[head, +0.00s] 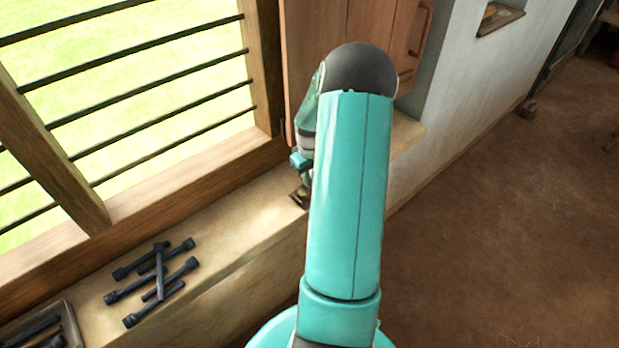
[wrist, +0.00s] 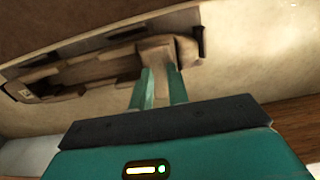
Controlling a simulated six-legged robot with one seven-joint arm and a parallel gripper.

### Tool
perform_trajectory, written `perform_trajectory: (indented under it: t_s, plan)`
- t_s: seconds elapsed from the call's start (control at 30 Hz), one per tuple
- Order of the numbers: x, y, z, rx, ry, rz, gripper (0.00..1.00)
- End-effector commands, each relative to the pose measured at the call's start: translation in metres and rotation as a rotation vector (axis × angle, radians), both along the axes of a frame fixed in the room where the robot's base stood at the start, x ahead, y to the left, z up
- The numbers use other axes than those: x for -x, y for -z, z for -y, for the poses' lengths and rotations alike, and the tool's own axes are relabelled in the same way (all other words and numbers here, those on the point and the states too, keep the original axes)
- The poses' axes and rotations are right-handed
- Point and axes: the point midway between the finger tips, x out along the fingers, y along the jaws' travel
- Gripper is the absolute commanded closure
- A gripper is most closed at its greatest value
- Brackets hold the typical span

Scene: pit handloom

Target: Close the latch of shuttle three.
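In the wrist view a long brown wooden shuttle (wrist: 75,82) lies across the pale sill, with a dark end at its right. A pale tan piece (wrist: 155,50), perhaps its latch, stands out near that right end. My gripper (wrist: 160,75) reaches this piece with two teal fingers that are a little apart, the tan colour showing between them. I cannot tell whether they press on it. In the head view my gripper (head: 300,162) is low over the sill, partly hidden by my arm, above a small brown piece (head: 299,196). No number shows on the shuttle.
Several dark bobbin-like rods (head: 160,272) lie piled on the sill (head: 235,240). A grey tray (head: 68,322) of similar rods stands at the lower left. The barred window (head: 130,100) and a wooden shutter (head: 300,50) bound the sill.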

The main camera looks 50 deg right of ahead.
Motion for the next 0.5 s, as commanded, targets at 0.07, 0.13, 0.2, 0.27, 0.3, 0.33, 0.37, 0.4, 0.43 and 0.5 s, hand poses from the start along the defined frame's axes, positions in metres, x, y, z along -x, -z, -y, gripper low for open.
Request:
perform_trajectory:
  t_s: [0.07, 0.13, 0.2, 0.27, 0.3, 0.33, 0.37, 0.4, 0.43, 0.5]
  plan:
    - [0.0, 0.0071, 0.0, 0.0, -0.001, 0.0, 0.83]
    - [0.0, 0.0101, 0.0001, 0.001, -0.001, 0.0, 0.83]
    - [0.0001, 0.0114, 0.0001, 0.001, -0.001, 0.0, 0.83]
    - [0.0, 0.0115, 0.0002, 0.001, -0.001, 0.0, 0.83]
    - [0.0, 0.0114, 0.0002, 0.001, -0.001, 0.0, 0.83]
    - [0.0, 0.0113, 0.0002, 0.001, -0.001, 0.0, 0.83]
    - [0.0, 0.0113, 0.0001, 0.001, -0.001, 0.0, 0.83]
    - [0.0, 0.0112, 0.0001, 0.001, -0.001, 0.0, 0.83]
    - [0.0, 0.0112, 0.0001, 0.001, -0.001, 0.0, 0.89]
    - [0.0, 0.0111, 0.0001, 0.001, 0.0, 0.0, 1.0]
